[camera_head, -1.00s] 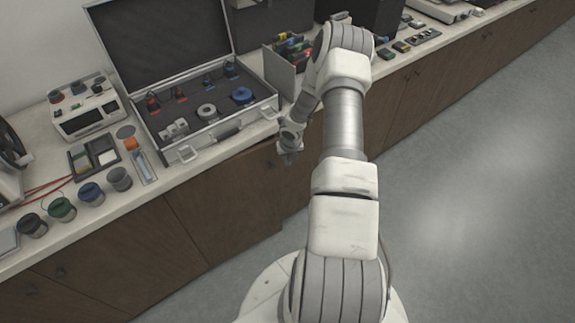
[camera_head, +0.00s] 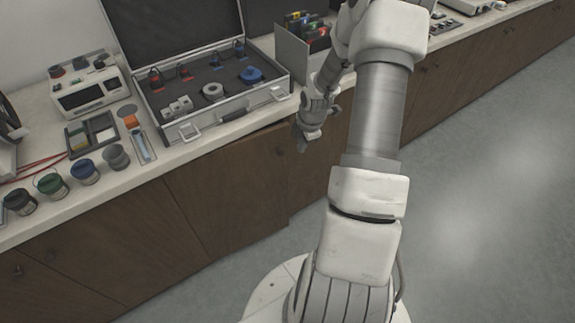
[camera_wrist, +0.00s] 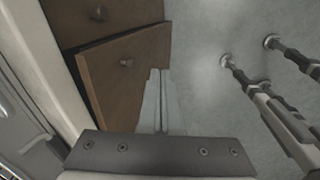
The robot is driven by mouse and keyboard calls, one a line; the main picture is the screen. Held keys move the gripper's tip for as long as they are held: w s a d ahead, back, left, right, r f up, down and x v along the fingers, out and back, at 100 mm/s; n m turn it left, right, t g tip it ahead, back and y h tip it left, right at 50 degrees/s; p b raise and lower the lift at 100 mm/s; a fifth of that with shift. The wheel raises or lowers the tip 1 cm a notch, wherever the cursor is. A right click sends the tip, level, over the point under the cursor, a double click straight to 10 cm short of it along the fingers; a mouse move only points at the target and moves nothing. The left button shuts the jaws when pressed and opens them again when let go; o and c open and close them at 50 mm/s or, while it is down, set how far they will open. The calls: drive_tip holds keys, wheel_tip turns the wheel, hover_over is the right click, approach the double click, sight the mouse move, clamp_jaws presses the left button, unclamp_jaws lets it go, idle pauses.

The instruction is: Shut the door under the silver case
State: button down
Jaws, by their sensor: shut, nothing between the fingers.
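The silver case (camera_head: 226,118) stands open on the counter. Below it is a brown wooden door (camera_head: 228,190), slightly ajar: its right edge stands out from the cabinet, with a dark gap along the top. My gripper (camera_head: 302,148) is close to the door's free right edge, below the counter edge. In the wrist view its fingers (camera_wrist: 160,75) are together and empty, overlapping the door's edge; I cannot tell whether they touch it.
The counter (camera_head: 135,182) carries several jars, a meter (camera_head: 88,92) and a grey holder (camera_head: 292,52) near my arm. More closed cabinet doors (camera_head: 72,245) lie to the left and right.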

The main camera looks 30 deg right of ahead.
sight(281, 143)
drive_tip(key=w+f+m+t+b, duration=0.1)
drive_tip(key=w+f+m+b, duration=0.2)
drive_tip(key=m, duration=0.5)
drive_tip(key=w+a+f+m+b, duration=0.1)
drive_tip(key=w+f+m+b, duration=0.1)
drive_tip(key=f+m+b, duration=0.4)
drive_tip(key=m, duration=0.2)
drive_tip(key=shift+w+a+f+m+t, duration=0.3)
drive_tip(key=shift+w+t, duration=0.1)
drive_tip(key=shift+w, duration=0.1)
drive_tip(key=shift+n+y, duration=0.3)
drive_tip(key=shift+n, duration=0.3)
drive_tip(key=w, duration=0.1)
drive_tip(key=w+b, duration=0.1)
drive_tip(key=w, duration=0.2)
drive_tip(key=shift+w+d+f, duration=0.1)
drive_tip(key=shift+w+d, duration=0.05)
drive_tip(key=shift+d, duration=0.25)
drive_tip(key=shift+w+b, duration=0.3)
drive_tip(key=shift+b, duration=0.05)
drive_tip(key=shift+w+r, duration=0.25)
drive_tip(key=shift+w, duration=0.05)
